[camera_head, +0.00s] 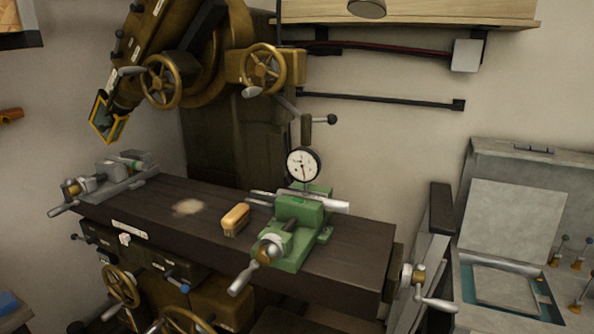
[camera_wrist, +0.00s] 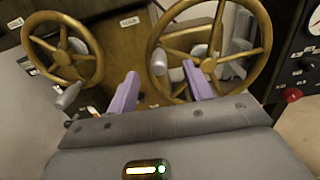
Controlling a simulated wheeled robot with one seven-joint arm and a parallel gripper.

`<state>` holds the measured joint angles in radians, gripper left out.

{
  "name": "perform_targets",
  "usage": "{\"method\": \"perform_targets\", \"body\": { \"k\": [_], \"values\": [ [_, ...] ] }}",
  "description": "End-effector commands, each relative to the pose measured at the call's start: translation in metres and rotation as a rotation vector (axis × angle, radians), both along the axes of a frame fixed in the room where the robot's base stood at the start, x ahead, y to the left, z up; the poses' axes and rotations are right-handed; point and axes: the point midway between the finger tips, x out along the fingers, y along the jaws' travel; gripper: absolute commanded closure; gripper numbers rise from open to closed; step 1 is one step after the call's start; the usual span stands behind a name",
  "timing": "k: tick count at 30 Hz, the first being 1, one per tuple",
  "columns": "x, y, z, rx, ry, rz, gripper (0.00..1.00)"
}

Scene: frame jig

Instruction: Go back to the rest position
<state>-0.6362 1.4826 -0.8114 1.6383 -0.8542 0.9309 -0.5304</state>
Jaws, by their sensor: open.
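My gripper (camera_wrist: 160,70) shows in the wrist view as two purple fingers spread apart, with nothing held between them. Behind the fingers is a brown machine front with two brass handwheels, one on the left (camera_wrist: 36,43) and one on the right (camera_wrist: 255,65). The fingers overlap the machine front in the picture; I cannot tell whether they touch it. My gripper and arm do not show in the head view.
In the head view, a dark machine table (camera_head: 150,207) carries a green vise (camera_head: 300,215), a dial gauge (camera_head: 303,164), a yellow-brown block (camera_head: 235,219) and a grey vise (camera_head: 115,180). A crank handle (camera_head: 436,304) juts from its right end. An open grey case (camera_head: 515,215) stands at right.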

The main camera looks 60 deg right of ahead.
Motion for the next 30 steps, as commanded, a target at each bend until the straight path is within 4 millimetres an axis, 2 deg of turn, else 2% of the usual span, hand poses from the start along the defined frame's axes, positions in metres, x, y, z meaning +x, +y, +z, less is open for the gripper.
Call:
{"method": "perform_targets", "body": {
  "k": [3,7,26,30],
  "values": [
    [0.000,0.015,0.000,0.001,0.000,0.002,0.49],
    [-0.001,0.022,0.000,0.001,0.001,0.001,0.49],
    [-0.001,0.021,0.000,0.003,-0.001,-0.002,0.49],
    [-0.009,0.017,0.002,0.052,-0.028,-0.040,0.49]
  ]
}}
